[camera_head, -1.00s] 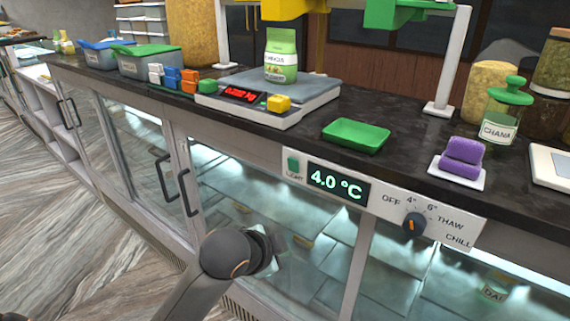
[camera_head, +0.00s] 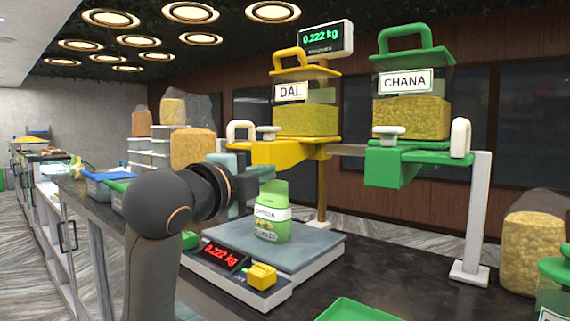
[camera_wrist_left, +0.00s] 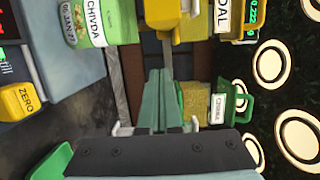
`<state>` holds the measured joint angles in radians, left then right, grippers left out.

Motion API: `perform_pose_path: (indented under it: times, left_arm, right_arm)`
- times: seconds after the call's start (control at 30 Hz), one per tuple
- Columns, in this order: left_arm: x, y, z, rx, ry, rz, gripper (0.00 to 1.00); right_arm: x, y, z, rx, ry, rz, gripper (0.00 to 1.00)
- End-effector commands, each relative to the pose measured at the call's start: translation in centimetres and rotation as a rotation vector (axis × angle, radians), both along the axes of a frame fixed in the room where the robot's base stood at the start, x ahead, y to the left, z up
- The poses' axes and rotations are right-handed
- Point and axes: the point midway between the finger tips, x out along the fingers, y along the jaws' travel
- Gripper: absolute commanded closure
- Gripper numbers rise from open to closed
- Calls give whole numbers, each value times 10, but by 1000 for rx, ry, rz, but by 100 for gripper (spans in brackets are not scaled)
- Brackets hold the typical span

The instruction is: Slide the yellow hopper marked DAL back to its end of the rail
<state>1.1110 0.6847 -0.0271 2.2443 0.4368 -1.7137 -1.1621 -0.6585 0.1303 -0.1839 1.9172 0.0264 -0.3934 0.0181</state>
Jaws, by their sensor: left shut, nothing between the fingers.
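The yellow hopper marked DAL (camera_head: 290,92) hangs on the rail (camera_head: 347,150), with yellow grain inside and a yellow chute (camera_head: 285,152) below. A white knob (camera_head: 268,130) is at its front. In the left wrist view, which is turned sideways, part of the hopper (camera_wrist_left: 197,22) shows at the top. My left gripper (camera_head: 262,174) is in front of and below the chute, apparently clear of it. Its teal fingers (camera_wrist_left: 158,98) are shut together and empty. My right gripper is not in view.
The green CHANA hopper (camera_head: 412,110) hangs to the right on the same rail. White end pieces (camera_head: 240,132) (camera_head: 460,138) flank the hoppers. Below, a green pouch (camera_head: 270,212) stands on the scale (camera_head: 310,248), which reads 0.222 kg. A white post (camera_head: 478,210) stands at right.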

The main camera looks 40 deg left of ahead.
Motion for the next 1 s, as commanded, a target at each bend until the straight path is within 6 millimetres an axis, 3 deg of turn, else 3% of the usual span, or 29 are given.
perform_pose_path:
  times: [0.17,0.6,0.8,1.0]
  left_arm:
    - [12,2,2,0,1,-1,100]
    - [100,16,2,-2,4,-1,100]
    - [101,46,1,-1,1,1,100]
    - [102,56,0,0,-1,1,100]
  right_arm:
    - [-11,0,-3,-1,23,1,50]
    - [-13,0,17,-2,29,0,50]
    - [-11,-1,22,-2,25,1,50]
    - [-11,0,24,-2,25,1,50]
